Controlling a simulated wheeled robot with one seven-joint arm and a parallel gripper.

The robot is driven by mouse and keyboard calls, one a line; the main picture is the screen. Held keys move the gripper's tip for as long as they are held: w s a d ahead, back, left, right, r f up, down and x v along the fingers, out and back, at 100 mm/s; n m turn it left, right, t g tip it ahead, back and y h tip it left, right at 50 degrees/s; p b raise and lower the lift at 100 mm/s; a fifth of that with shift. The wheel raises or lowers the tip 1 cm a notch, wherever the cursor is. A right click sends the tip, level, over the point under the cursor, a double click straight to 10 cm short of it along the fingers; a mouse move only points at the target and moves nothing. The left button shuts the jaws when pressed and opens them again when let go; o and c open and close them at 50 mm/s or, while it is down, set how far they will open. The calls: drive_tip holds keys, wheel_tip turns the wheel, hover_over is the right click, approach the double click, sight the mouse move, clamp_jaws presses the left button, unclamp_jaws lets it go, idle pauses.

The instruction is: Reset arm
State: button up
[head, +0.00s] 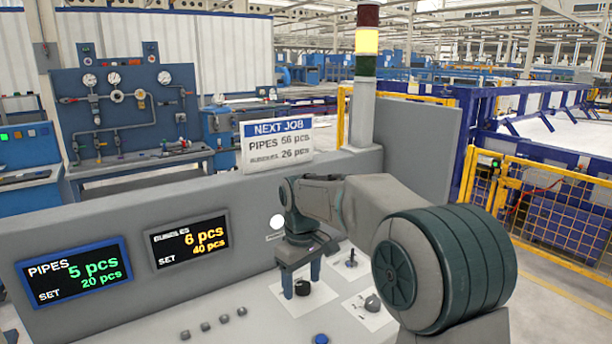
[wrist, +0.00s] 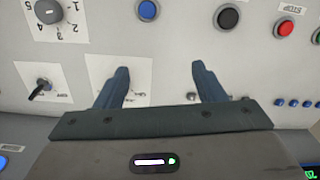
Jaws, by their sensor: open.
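My gripper (head: 301,284) is open and points down over the sloping grey control panel (head: 225,315) of a console. A white switch plate (wrist: 140,68) lies partly hidden behind the left finger. In the head view a dark knob (head: 302,289) shows by the fingertips; I cannot tell whether they touch it. A dial with numbers (wrist: 48,10) and a small lever switch (wrist: 40,88) show to the left in the wrist view. My arm comes in from the right.
Blue (wrist: 147,10), black (wrist: 228,18) and red (wrist: 286,28) buttons sit on the panel. Two displays, a pipes counter (head: 74,276) and a bundles counter (head: 188,241), face me. A "NEXT JOB" sign (head: 276,143) and a signal tower with its yellow lamp lit (head: 367,41) stand behind.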

drive_tip(key=s+d+r+m+t, duration=0.25)
drive_tip(key=s+d+m, duration=0.25)
drive_tip(key=s+d, duration=0.75)
drive_tip(key=s+d+f+m, duration=0.1)
drive_tip(key=s+f+m, duration=0.1)
drive_tip(key=s, duration=0.4)
drive_tip(key=s+d+f+m, duration=0.1)
drive_tip(key=s+d+f, duration=0.1)
drive_tip(key=s, duration=0.4)
drive_tip(key=shift+s+d+f+m, duration=0.15)
drive_tip(key=shift+s+d+m, duration=0.05)
drive_tip(key=shift+s+m, duration=0.2)
drive_tip(key=shift+t, duration=0.25)
